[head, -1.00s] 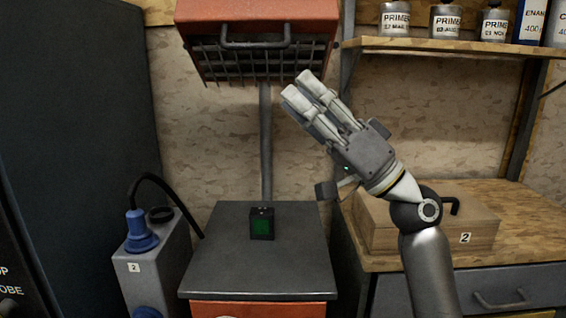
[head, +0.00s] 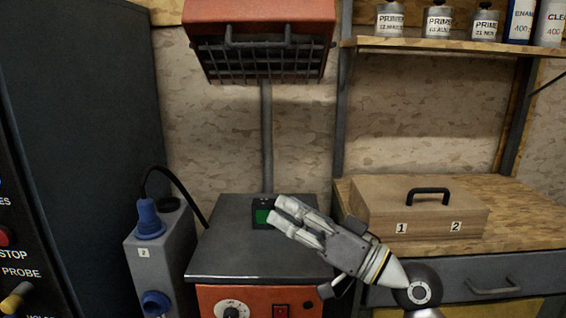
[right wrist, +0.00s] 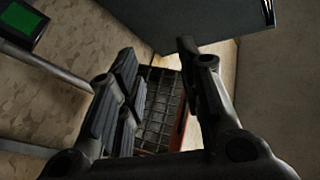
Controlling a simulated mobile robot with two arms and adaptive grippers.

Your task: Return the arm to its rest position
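My right gripper (head: 279,211) is in the middle of the head view, pointing left and slightly up, in front of the grey-topped cabinet (head: 225,262). Its arm comes in from the lower right. In the right wrist view the gripper (right wrist: 156,54) has its dark fingers apart, with nothing held between them. A small black box with a green screen (head: 262,215) stands on the cabinet, partly covered by the fingertips in the head view. The green screen also shows in the right wrist view (right wrist: 22,24). My left gripper is not in view.
A red heater with a grille (head: 262,62) hangs above the cabinet. A wooden box (head: 400,195) stands on the bench at right, under a shelf of cans (head: 437,22). A grey socket box (head: 172,252) and a dark panel (head: 85,150) are at left.

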